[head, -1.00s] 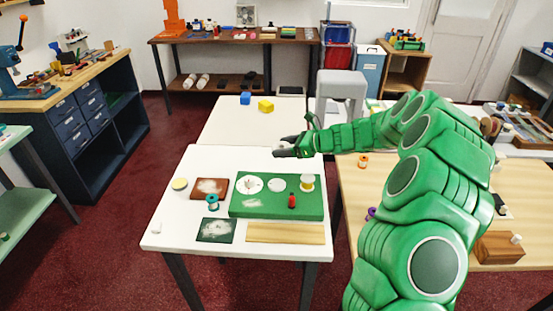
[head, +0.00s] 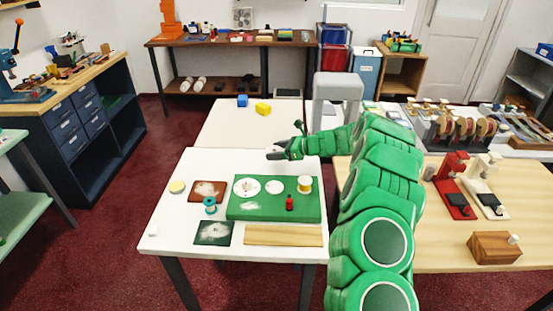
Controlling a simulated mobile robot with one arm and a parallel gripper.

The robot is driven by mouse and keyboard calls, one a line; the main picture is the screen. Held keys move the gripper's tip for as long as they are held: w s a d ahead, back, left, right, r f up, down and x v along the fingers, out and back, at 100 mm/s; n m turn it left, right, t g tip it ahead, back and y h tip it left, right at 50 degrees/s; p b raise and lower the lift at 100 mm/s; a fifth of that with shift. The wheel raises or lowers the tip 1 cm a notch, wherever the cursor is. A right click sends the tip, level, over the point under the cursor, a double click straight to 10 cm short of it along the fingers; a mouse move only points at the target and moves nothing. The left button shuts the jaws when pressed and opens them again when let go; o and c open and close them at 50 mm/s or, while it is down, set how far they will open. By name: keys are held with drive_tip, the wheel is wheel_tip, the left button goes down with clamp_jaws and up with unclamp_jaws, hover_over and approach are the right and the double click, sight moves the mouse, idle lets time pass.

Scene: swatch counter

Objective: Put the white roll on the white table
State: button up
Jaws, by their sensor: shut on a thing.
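My gripper (head: 274,155) is over the far edge of the near white table (head: 172,229), close to where a second white table (head: 225,125) begins behind it. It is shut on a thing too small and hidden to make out. No white roll shows clearly. A white and yellow spool (head: 304,184) stands on the green board (head: 270,212), right of two white discs.
The near table also holds a teal spool (head: 210,205), a red bottle (head: 289,202), dark and brown plates and a wooden strip (head: 283,235). A grey stool (head: 338,90) stands behind my arm.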

sight(277, 164)
drive_tip(key=shift+w+a+f, duration=0.1)
drive_tip(key=shift+w+f, duration=0.4)
drive_tip(key=shift+f, duration=1.55)
drive_tip(key=shift+f, duration=0.15)
drive_tip(key=o, duration=1)
